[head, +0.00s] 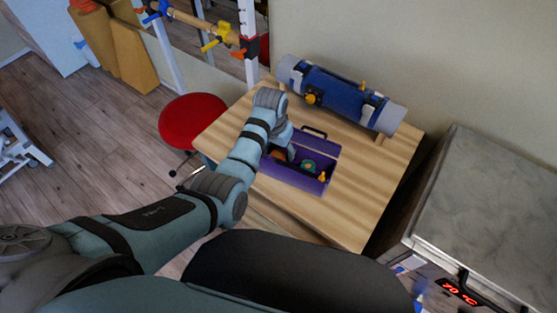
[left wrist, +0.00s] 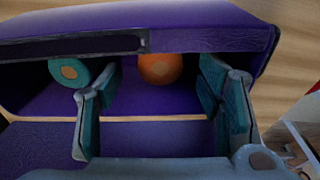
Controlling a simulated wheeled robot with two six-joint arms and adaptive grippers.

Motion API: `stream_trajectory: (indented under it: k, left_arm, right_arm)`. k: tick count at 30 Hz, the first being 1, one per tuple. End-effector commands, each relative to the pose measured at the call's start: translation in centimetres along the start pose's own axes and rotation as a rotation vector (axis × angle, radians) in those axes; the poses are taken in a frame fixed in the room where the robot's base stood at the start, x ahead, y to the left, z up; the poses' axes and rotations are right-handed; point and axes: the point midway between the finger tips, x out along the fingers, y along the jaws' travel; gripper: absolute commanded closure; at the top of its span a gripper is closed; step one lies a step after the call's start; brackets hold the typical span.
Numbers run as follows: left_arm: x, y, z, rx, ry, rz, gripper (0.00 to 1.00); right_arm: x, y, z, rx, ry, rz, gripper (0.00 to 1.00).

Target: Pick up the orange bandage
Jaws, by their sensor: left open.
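The orange bandage (left wrist: 160,68) lies inside the purple box (left wrist: 150,135), near one long wall, and shows as a rounded orange roll. My left gripper (left wrist: 162,95) is open above the box, its two fingers spread to either side of the bandage in the picture. I cannot tell whether the fingers touch it. In the head view the purple box (head: 300,180) stands open on the table, and a bit of the orange bandage (head: 277,154) shows beside my left gripper (head: 289,153), which partly hides the box. My right gripper is not in view.
A green roll with an orange centre (head: 308,166) lies in the box; it also shows in the left wrist view (left wrist: 68,70). The wooden table (head: 350,205) has a blue cylinder (head: 340,93) at its back. A red stool (head: 190,120) and a metal-topped unit (head: 500,200) flank it.

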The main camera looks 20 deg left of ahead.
Motion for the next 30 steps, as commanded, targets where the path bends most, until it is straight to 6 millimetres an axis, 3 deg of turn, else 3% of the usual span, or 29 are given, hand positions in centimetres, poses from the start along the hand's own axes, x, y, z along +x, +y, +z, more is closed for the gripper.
stream_trajectory:
  k: [3, 9, 18, 26, 30]
  left_arm:
    - [1.7, 0.0, 0.0, 0.000, 0.002, 0.000, 0.39]
    - [1.6, 0.0, 0.0, -0.001, 0.002, 0.000, 0.41]
    - [1.6, 0.0, 0.0, -0.001, 0.002, 0.000, 0.89]
    - [1.4, 0.0, 0.0, -0.001, 0.002, 0.000, 0.91]
    - [0.4, 0.0, -0.2, -0.001, 0.002, 0.000, 0.91]
  right_arm:
    - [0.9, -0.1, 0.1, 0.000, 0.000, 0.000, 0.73]
    - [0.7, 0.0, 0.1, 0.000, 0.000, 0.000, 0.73]
    - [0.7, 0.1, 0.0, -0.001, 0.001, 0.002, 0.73]
    - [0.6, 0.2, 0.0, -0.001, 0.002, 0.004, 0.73]
    - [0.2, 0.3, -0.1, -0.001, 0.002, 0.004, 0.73]
